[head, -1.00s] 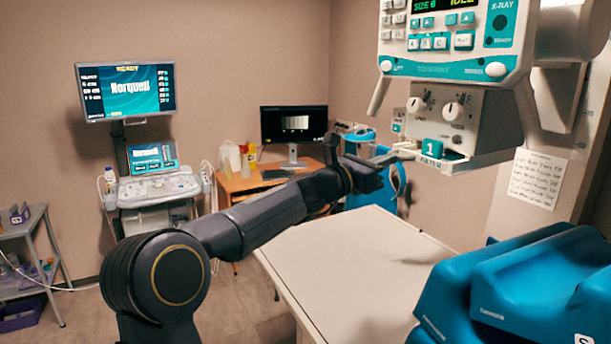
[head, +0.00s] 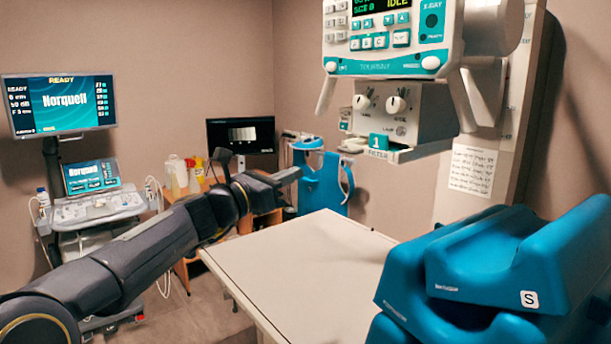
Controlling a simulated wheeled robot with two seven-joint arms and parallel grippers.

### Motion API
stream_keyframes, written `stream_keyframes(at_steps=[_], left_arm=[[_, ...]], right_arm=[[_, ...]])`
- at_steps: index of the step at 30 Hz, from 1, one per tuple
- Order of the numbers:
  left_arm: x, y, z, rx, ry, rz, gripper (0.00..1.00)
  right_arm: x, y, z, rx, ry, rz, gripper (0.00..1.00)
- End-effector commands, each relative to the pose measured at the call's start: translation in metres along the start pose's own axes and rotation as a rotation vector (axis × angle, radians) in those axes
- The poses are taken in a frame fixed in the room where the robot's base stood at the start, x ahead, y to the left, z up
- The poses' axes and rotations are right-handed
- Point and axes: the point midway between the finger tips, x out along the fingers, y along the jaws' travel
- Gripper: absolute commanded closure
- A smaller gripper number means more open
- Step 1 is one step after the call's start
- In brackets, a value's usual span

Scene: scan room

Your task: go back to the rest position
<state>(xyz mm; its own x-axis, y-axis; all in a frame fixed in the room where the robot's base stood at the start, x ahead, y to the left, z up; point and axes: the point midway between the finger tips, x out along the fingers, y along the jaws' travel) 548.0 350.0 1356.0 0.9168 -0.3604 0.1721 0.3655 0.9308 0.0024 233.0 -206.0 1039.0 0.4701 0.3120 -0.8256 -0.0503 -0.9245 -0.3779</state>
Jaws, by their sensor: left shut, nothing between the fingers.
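My left arm comes in from the lower left and reaches over the far left part of the white table (head: 305,270). My left gripper (head: 292,175) is shut and empty. It points right, left of and below the X-ray head (head: 400,105), with a clear gap in the picture between it and the teal filter block marked 1 (head: 379,141). My right gripper is not in view.
Blue padded supports (head: 490,255) fill the lower right. An ultrasound cart (head: 98,208) stands at left behind my arm. A desk with a monitor (head: 241,135) and a blue chair-like item (head: 322,180) stand behind. The table top is clear.

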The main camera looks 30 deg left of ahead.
Motion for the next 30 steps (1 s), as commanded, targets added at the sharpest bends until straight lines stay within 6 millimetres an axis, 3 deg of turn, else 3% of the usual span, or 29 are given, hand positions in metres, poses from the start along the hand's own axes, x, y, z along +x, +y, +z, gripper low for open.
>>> stream_keyframes(at_steps=[10, 13, 16, 20, 24, 30], left_arm=[[-0.011, -0.005, -0.002, 0.018, 0.010, -0.009, 1.00], [-0.017, -0.029, -0.012, 0.134, 0.063, -0.056, 1.00], [-0.035, -0.076, -0.036, 0.381, 0.163, -0.165, 1.00], [-0.081, -0.146, -0.088, 0.817, 0.297, -0.396, 1.00], [-0.148, -0.202, -0.151, 1.293, 0.374, -0.703, 1.00], [-0.241, -0.242, -0.229, 1.851, 0.353, -1.153, 1.00]], right_arm=[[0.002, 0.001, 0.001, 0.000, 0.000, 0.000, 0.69], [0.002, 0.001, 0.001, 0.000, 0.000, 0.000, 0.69], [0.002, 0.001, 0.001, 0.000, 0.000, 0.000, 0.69], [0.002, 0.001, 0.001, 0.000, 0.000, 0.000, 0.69], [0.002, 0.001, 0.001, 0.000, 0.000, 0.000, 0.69], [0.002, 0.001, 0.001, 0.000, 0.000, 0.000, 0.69]])
